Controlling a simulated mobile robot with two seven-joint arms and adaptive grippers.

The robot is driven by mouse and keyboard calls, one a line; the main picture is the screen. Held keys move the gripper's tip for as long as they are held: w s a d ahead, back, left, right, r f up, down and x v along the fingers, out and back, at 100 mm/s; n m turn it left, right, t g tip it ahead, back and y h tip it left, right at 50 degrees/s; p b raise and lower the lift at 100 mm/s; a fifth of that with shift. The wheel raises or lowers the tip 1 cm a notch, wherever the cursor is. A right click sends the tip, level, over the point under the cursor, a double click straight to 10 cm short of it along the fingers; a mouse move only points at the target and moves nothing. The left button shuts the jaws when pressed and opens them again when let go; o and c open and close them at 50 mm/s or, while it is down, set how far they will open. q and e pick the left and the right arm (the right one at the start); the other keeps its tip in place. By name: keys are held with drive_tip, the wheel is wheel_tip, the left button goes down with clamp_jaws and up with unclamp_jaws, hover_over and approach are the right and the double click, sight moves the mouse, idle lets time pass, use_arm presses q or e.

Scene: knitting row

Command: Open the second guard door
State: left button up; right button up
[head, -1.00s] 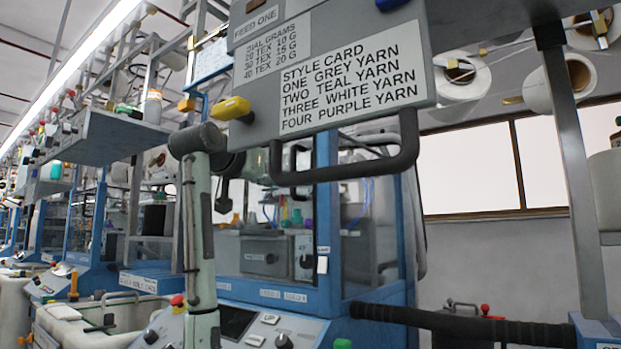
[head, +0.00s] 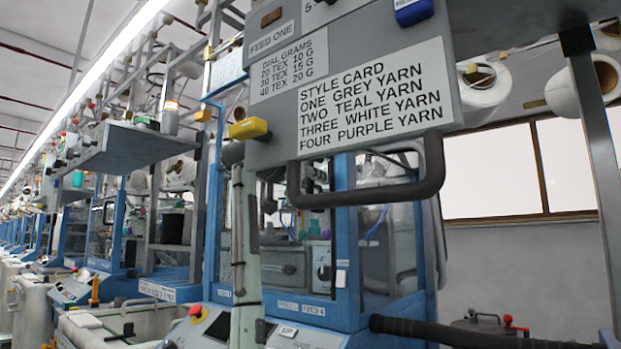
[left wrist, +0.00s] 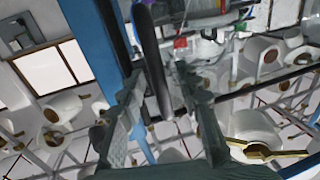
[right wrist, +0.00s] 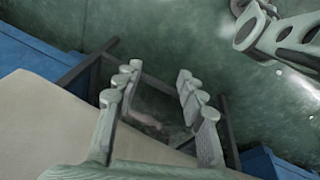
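The machine straight ahead has a blue-framed, clear guard enclosure (head: 391,250). Its panels look shut; I cannot tell which one is the second guard door. In the right wrist view the right gripper (right wrist: 160,90) is open and empty, above a green floor.
The grey style card board (head: 350,90) with a dark curved handle (head: 370,196) hangs close in front. A black padded bar (head: 470,336) crosses the lower right. Yarn cones (head: 485,88) sit at upper right. More machines line the left.

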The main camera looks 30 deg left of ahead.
use_arm(q)
clamp_jaws()
drive_tip(key=shift+s, duration=0.1)
idle(0.4)
